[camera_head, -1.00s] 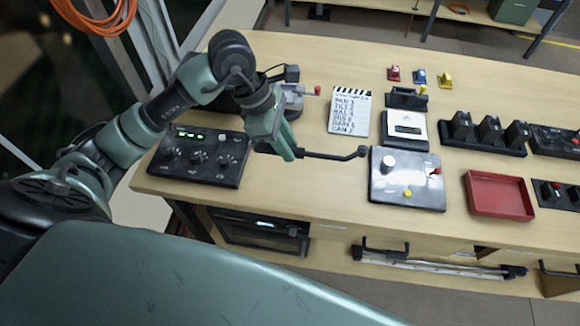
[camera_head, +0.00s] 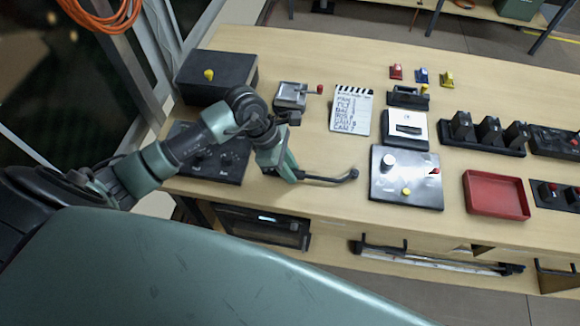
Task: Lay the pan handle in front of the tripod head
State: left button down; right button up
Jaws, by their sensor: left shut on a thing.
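The pan handle (camera_head: 330,179) is a thin dark rod with a bent, knobbed right end. My left gripper (camera_head: 295,175) is shut on its left end. The rod points right, low over or on the wooden table; I cannot tell whether it touches the top. The tripod head (camera_head: 290,95), a grey plate-like device with a red knob on its right, sits behind the gripper on the table. Its front edge is partly covered by my left wrist. My right gripper is not in view.
A control panel (camera_head: 405,180) with knobs stands just right of the handle's tip. A black box (camera_head: 215,75) with a yellow knob stands at the left, and a white cue card (camera_head: 351,112) behind the handle. A dark panel (camera_head: 225,165) lies partly under my arm.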

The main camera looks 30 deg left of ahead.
pick_arm(q)
jog(key=shift+f, duration=0.15)
jog(key=c, duration=1.2)
grip_release()
jog(key=shift+r, duration=0.25)
jog(key=shift+a+r, duration=0.15)
jog(key=shift+r, duration=0.05)
jog(key=b+v, duration=0.2)
jog(key=v, duration=0.9)
jog(key=shift+r+b, duration=0.2)
jog(key=shift+b, duration=0.15)
jog(key=shift+s+a, duration=0.1)
